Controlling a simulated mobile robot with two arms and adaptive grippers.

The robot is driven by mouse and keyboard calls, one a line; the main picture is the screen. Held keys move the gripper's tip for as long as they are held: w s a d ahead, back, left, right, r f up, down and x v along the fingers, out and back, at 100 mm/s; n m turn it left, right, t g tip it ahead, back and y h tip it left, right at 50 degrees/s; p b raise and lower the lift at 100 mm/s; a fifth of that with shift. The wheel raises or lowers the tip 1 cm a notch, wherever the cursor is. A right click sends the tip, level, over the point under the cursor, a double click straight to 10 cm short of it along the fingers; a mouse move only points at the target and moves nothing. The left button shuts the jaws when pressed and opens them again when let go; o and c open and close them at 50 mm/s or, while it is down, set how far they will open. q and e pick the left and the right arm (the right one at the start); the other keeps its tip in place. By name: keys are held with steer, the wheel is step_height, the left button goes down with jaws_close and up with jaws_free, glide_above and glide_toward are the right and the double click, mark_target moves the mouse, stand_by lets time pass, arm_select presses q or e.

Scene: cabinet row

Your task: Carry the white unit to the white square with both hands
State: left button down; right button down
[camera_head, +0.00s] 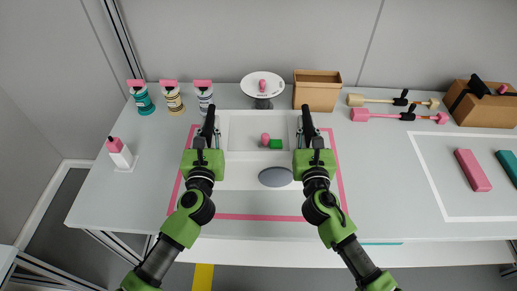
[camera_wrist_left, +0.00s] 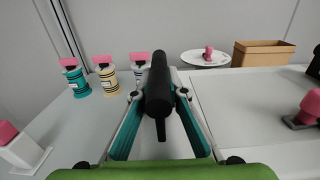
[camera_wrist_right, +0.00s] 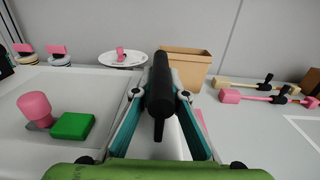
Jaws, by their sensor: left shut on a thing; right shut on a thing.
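The white unit (camera_head: 234,132) stands inside a pink outline (camera_head: 262,217) at the middle of the table. A pink knob-like piece (camera_head: 265,139) and a green block (camera_head: 275,144) are on it, and a grey oval (camera_head: 275,177) shows at its near side. My left gripper (camera_head: 208,128) is shut on the black handle at its left side; the handle (camera_wrist_left: 158,85) fills the middle of the left wrist view. My right gripper (camera_head: 307,128) is shut on the black handle (camera_wrist_right: 161,85) at its right side. The white square (camera_head: 428,180) is an outline on the table's right part.
A pink block (camera_head: 472,170) and a teal block (camera_head: 508,167) lie within the white square. Behind the unit stand a round white stand (camera_head: 262,86) and a cardboard box (camera_head: 317,92). Pink and beige tools (camera_head: 385,116) lie at back right. Several jars (camera_head: 173,97) stand back left.

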mark_target(210, 118)
arm_select(q)
steer(key=shift+w+r, duration=0.15)
steer(key=shift+r, duration=0.15)
arm_select(e)
steer(key=shift+w+r, duration=0.1)
steer(key=shift+r, duration=0.2)
